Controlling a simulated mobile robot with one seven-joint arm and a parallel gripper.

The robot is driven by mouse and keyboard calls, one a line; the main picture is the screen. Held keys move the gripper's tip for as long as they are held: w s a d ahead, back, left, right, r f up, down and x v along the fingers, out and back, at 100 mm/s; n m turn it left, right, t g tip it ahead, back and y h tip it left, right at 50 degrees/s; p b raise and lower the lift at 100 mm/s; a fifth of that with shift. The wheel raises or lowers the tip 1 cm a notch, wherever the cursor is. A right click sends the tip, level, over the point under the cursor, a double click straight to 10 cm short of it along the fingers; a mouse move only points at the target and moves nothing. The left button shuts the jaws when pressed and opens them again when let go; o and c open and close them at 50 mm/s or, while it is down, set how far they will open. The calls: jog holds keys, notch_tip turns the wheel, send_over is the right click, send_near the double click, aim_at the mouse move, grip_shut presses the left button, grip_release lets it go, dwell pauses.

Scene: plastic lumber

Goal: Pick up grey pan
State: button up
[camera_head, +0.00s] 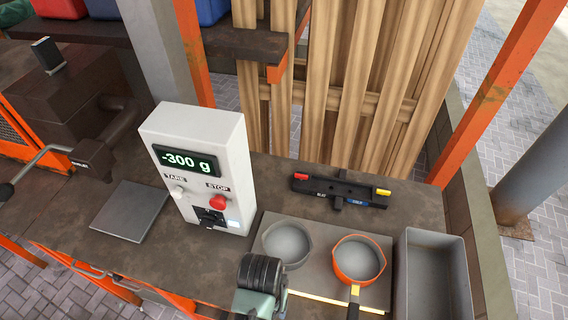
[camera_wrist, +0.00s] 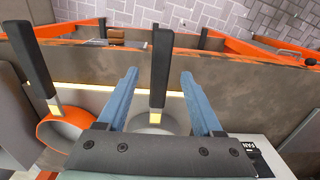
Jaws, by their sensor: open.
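The grey pan (camera_head: 288,243) sits on a flat plate on the workbench, left of an orange pan (camera_head: 360,258). In the head view my arm's end covers its handle. In the wrist view the grey pan (camera_wrist: 152,123) is partly hidden behind my gripper's base, and its black handle (camera_wrist: 161,50) points up the picture. My gripper (camera_wrist: 159,75) is open, with one blue finger on each side of that handle. The fingers appear apart from the handle; the height gap is hard to tell.
The orange pan's black handle (camera_wrist: 33,60) lies left of my gripper in the wrist view. A grey bin (camera_head: 433,285) stands at the right. A white scale box (camera_head: 195,165) reading -300 g stands at the left. A black two-button bar (camera_head: 340,191) lies behind the pans.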

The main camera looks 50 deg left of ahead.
jog(key=shift+s+f+p, duration=0.1)
jog(key=shift+f+p, duration=0.2)
jog(key=shift+f, duration=1.85)
grip_shut()
